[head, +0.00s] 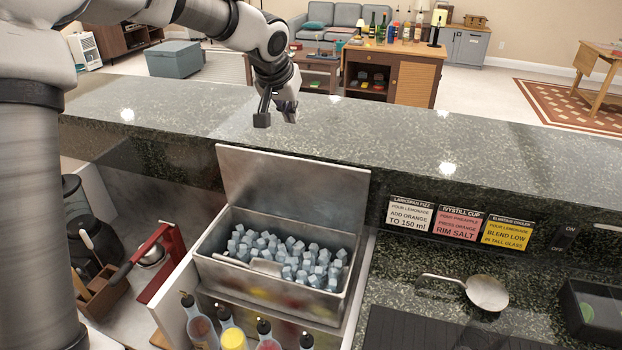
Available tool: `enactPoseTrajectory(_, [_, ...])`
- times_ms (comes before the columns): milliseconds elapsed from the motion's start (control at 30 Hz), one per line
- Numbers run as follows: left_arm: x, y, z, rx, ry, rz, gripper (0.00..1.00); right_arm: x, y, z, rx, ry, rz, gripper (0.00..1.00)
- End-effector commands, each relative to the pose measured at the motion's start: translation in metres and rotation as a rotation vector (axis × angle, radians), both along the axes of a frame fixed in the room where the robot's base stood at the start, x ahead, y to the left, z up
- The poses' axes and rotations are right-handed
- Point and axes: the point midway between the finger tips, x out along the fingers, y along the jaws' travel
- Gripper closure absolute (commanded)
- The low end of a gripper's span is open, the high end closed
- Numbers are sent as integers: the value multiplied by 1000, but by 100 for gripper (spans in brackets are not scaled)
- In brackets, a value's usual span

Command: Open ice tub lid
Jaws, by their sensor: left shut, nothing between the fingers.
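The steel ice tub (213,268) stands below the raised granite counter, full of pale blue ice cubes (290,258) with a metal scoop (255,264) lying in them. Its lid (292,185) is raised, standing nearly upright along the tub's back edge. My left gripper (278,117) is above the raised counter, behind and above the lid's top edge. It appears apart from the lid, shut and empty. My right gripper is not in view.
Several bottles (232,340) stand in front of the tub. Three recipe cards (457,223) lean on the counter wall at right. A strainer (486,292) lies on the right counter. The raised counter (400,130) is clear.

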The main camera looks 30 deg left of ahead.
Motion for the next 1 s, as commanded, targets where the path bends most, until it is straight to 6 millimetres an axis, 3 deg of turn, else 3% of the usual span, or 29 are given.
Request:
enactPoseTrajectory(33, [0,1,-6,-4,-9,2,100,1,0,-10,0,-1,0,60])
enactPoseTrajectory(233, [8,2,-11,-5,-10,2,100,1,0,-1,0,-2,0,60])
enactPoseTrajectory(633, [51,12,-82,-5,-8,4,100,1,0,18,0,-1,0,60])
enactPoseTrajectory(800, [25,5,-92,-6,-12,0,100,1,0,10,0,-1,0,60])
enactPoseTrajectory(1000, [14,2,-94,-7,-12,4,100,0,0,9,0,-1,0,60])
